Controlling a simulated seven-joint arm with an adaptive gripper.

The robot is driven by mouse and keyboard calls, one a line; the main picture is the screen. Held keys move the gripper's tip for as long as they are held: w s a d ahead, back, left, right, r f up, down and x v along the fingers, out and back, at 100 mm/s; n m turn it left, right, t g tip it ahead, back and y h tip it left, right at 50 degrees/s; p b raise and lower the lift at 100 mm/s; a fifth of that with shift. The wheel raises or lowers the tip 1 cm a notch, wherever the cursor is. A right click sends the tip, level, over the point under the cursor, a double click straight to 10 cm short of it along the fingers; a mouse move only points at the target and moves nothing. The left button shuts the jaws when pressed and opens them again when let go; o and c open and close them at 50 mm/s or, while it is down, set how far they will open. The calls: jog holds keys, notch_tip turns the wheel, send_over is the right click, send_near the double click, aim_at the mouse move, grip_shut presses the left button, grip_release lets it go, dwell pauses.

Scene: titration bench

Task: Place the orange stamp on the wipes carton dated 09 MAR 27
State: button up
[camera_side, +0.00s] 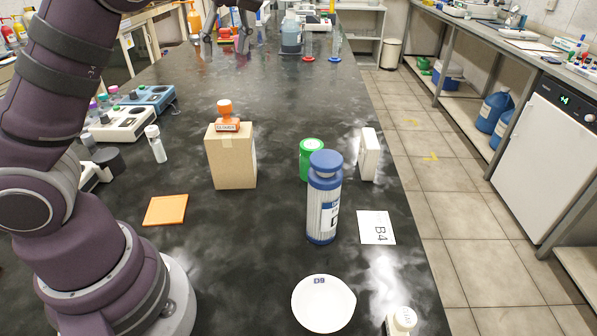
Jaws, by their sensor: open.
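The orange stamp (225,117) stands upright on top of a tan cardboard carton (232,163), its knob up and a small dark-lettered label on its front. No date can be read on the carton's visible faces. A slim white box (370,155) stands further right; its print is not legible. My gripper (225,42) hangs at the top of the view, beyond and above the stamp, with its dark fingers apart and nothing held between them. The stamp and gripper are apart.
A blue-capped canister (323,200) and a green-lidded jar (311,158) stand right of the carton. A flat orange square (166,210) lies left, a B4 card (376,227) right, a white dish (323,303) in front. The bench between carton and dish is clear.

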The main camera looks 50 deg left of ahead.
jog(key=s+d+f+m+t+h, duration=0.4)
jog(key=s+d+m, duration=0.6)
jog(key=m, duration=0.7)
jog(key=shift+s+d+f+m+t, duration=0.3)
jog(key=shift+d+f+t, duration=0.5)
jog(key=shift+d+f, duration=0.15)
